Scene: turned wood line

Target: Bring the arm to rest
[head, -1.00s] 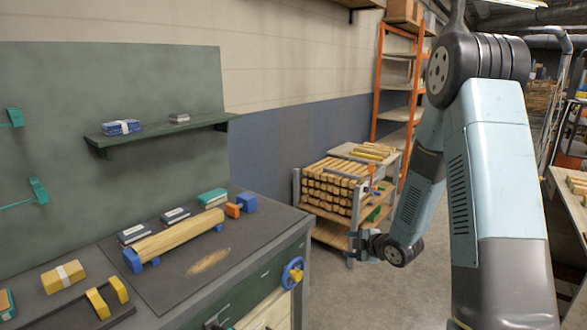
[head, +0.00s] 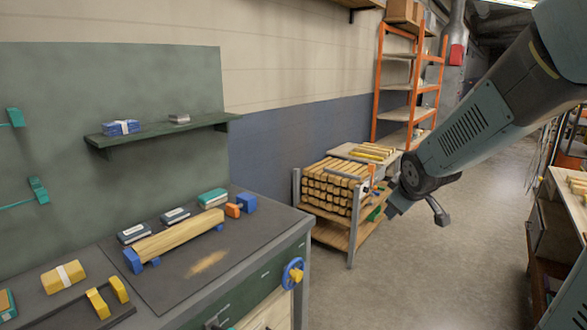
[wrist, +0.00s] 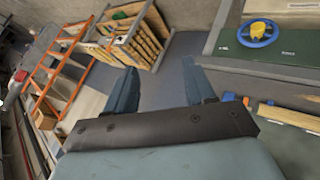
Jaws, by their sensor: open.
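My gripper (wrist: 162,92) shows in the wrist view with its two blue fingers spread apart and nothing between them. In the head view my arm comes in from the upper right and reaches down to the left, in front of the right side of the cart (head: 352,240). The end of the arm hangs above the floor, to the right of the workbench (head: 303,262). The fingers are hard to make out in the head view.
A long piece of wood (head: 180,238) lies on blue supports on the bench. A blue handwheel (head: 292,273) sticks out from the bench front. Orange shelving (head: 378,85) stands behind the cart. Open floor (head: 440,270) lies between the bench and the right-hand table.

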